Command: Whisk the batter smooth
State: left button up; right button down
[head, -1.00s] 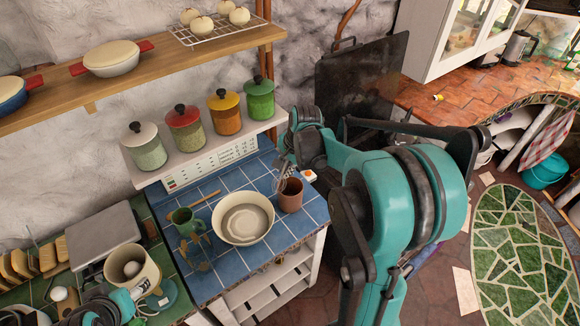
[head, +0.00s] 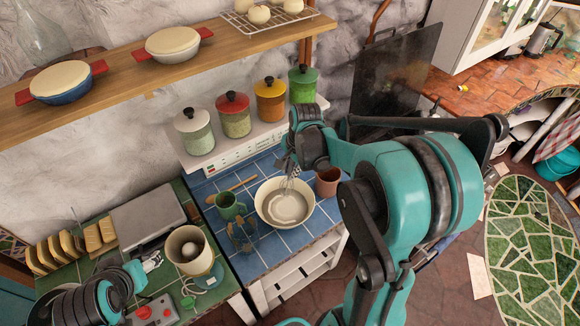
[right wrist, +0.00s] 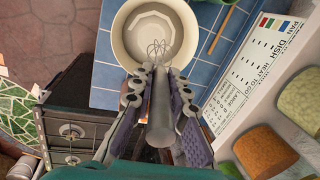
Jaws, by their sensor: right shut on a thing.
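The cream bowl (head: 283,226) stands on the blue tiled counter with pale batter (head: 288,207) in it; the bowl also shows in the right wrist view (right wrist: 122,28). My right gripper (head: 288,163) is shut on the whisk (head: 291,184). In the right wrist view, the whisk's metal handle (right wrist: 161,112) lies between the fingers and its wire end (right wrist: 158,48) is over the bowl. I cannot tell whether the wires touch the batter. My left gripper (head: 152,263) is at the lower left, beside a cream pot; its finger opening is unclear.
A brown cup (head: 328,181) stands just right of the bowl. A green mug (head: 229,207), a wooden spoon (head: 232,190) and a glass (head: 242,236) are to its left. Lidded jars (head: 233,115) line the ledge behind. The cream pot (head: 183,240) holds an egg-like object.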

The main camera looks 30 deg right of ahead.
aim_at(290, 190)
jog(key=shift+s+f, duration=0.2)
jog(key=shift+f, duration=0.35)
jog(key=shift+s+d+f+b, duration=0.1)
jog(key=shift+s+f+b, duration=0.05)
jog(key=shift+f+b, duration=0.45)
jog(key=shift+s+d+f+b, duration=0.1)
jog(key=shift+s+f+b, duration=0.05)
jog(key=shift+f+b, duration=0.4)
jog(key=shift+w+a+f+b, duration=0.1)
jog(key=shift+w+f+b, duration=0.05)
jog(key=shift+f+b, duration=0.45)
jog(key=shift+w+a+f+b, duration=0.1)
jog(key=shift+f+b, duration=0.35)
jog(key=shift+f, duration=0.15)
jog(key=f+b, duration=0.2)
jog(key=f, duration=0.1)
jog(key=w+f+b, duration=0.1)
jog(key=f+b, duration=0.2)
jog(key=shift+w, duration=0.15)
